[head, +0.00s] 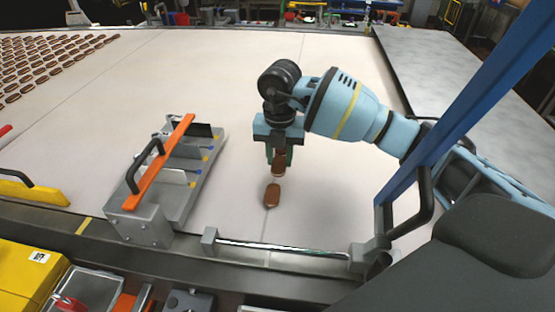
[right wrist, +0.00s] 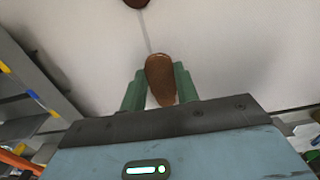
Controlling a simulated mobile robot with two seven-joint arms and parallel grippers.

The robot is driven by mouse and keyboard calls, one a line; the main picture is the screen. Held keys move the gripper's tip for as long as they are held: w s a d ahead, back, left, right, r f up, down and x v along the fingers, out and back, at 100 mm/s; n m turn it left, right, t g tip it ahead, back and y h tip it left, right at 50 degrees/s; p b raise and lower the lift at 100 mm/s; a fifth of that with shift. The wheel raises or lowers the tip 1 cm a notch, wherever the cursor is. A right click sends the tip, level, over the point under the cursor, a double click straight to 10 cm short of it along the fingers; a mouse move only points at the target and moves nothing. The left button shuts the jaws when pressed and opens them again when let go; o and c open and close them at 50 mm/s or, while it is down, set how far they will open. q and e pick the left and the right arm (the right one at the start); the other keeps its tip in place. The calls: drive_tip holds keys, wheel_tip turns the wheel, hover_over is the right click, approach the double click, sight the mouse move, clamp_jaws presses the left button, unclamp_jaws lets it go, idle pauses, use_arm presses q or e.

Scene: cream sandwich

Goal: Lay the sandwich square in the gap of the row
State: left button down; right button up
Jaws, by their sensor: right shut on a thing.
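My right gripper (head: 279,160) points down over the pale belt and is shut on a brown sandwich (head: 278,170). In the right wrist view the held sandwich (right wrist: 160,76) stands out lengthwise between the green fingers of the gripper (right wrist: 158,88). Its height above the belt is hard to judge. A second brown sandwich (head: 272,195) lies on the belt just nearer than the held one; part of a sandwich (right wrist: 137,2) shows at the top edge of the right wrist view. No gap in a row can be made out near the gripper. My left gripper is out of view.
A grey metal lane guide (head: 180,205) with dividers and an orange bar (head: 160,160) stands left of the gripper. Many sandwiches (head: 40,65) lie in rows at the far left. A metal rod (head: 285,249) runs along the belt's near edge. The belt beyond is clear.

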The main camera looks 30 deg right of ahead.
sight(278, 160)
drive_tip(key=shift+w+d+f, duration=0.1)
drive_tip(key=shift+w+d, duration=0.15)
drive_tip(key=shift+w, duration=0.35)
drive_tip(key=shift+w+d, duration=0.2)
drive_tip(key=shift+w, duration=0.4)
drive_tip(key=shift+f, duration=1.75)
drive_tip(key=shift+f, duration=0.15)
drive_tip(key=o, duration=0.9)
wheel_tip(278, 160, up, 12)
drive_tip(key=shift+r, duration=0.15)
